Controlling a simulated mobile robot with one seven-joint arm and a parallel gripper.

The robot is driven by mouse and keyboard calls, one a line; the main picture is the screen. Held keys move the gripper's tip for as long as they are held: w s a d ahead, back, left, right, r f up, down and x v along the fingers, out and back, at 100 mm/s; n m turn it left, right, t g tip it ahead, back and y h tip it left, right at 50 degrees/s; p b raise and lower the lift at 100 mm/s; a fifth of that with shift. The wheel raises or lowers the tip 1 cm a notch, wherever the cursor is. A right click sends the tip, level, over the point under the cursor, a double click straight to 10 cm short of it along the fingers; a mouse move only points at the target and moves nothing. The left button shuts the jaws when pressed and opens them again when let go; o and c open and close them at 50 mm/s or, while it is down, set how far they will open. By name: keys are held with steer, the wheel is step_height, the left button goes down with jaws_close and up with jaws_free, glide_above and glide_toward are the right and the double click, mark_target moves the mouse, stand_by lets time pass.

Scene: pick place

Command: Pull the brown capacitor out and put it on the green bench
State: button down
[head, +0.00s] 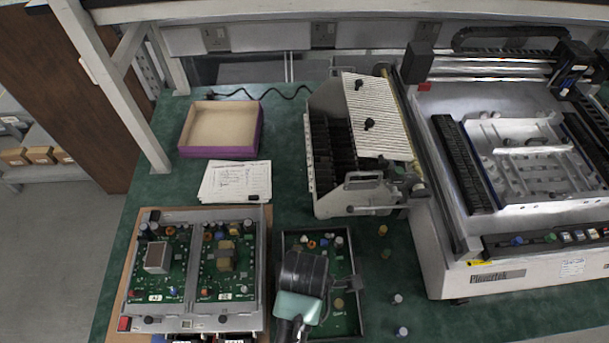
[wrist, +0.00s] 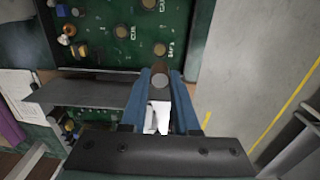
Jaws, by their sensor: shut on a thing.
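My gripper (wrist: 160,85) is shut on a brown capacitor (wrist: 159,72) with a grey round top, held between the two blue fingers. In the wrist view it shows beyond the edge of a green circuit board (wrist: 190,38); I cannot tell whether it touches anything below. In the head view, my wrist covers part of the circuit board (head: 345,314), and the fingertips and held capacitor are hidden. The green bench (head: 285,195) has bare surface around the board.
Small loose parts stand on the bench right of the board, including a yellow one (head: 382,230) and a grey one (head: 397,298). A metal-framed unit with boards (head: 262,250) stands left.

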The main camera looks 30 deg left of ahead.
steer(key=shift+r+p, duration=1.95)
steer(key=shift+p, duration=0.35)
